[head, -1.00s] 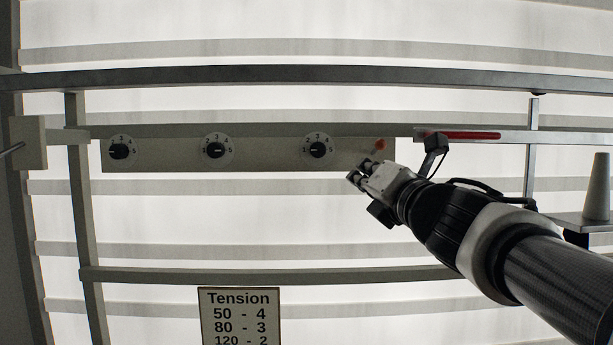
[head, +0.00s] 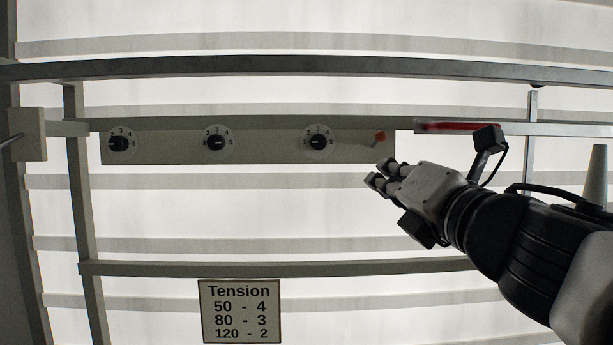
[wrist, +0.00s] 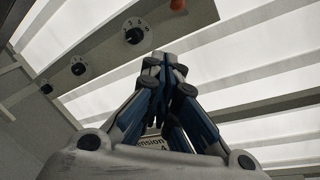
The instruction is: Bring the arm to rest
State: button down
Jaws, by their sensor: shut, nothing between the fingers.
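My gripper (head: 377,175) is shut and empty in the head view, just below the right end of the dial panel (head: 265,149) and apart from it. In the wrist view its fingers (wrist: 165,65) meet at the tips. The panel carries a left dial (head: 120,143), a middle dial (head: 216,143) and a right dial (head: 318,142), each with a black knob. A small orange-red part (head: 379,137) sits at the panel's right end, close above my fingertips in the picture.
A sign (head: 240,311) headed Tension, reading 50 - 4, 80 - 3, 120 - 2, hangs below. A red bar (head: 455,127) lies on the rail at the right. A pale cone (head: 596,176) stands at the far right. Metal rails (head: 300,66) cross above the panel.

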jog(key=s+d+f+m+g+h+b, duration=0.2)
jog(key=d+f+m+h+b, duration=0.15)
jog(key=f+m, duration=0.5)
jog(key=s+d+f+m+g+h+b, duration=0.15)
jog(key=f+m+b, duration=0.35)
jog(key=f, duration=0.7)
jog(key=s+d+f+m+g+h+b, duration=0.25)
jog(key=f+m+b, duration=0.35)
jog(key=f, duration=0.4)
jog(key=s+a+f+m+g+y+b, duration=0.1)
jog(key=s+a+f+m+g+b, duration=0.1)
jog(key=s+f, duration=0.4)
jog(key=s+a+f+m+g+y+b, duration=0.1)
jog(key=s+a+f+m+g+b, duration=0.2)
jog(key=f, duration=1.1)
jog(key=s+a+f+m+g+y+b, duration=0.1)
jog(key=s+a+f+m+g+b, duration=0.1)
jog(key=s+f+m, duration=0.4)
notch_tip(320, 180, down, 5)
jog(key=s+g+b, duration=0.1)
jog(key=s, duration=0.2)
jog(key=shift+a, duration=0.2)
jog(key=shift+w, duration=0.1)
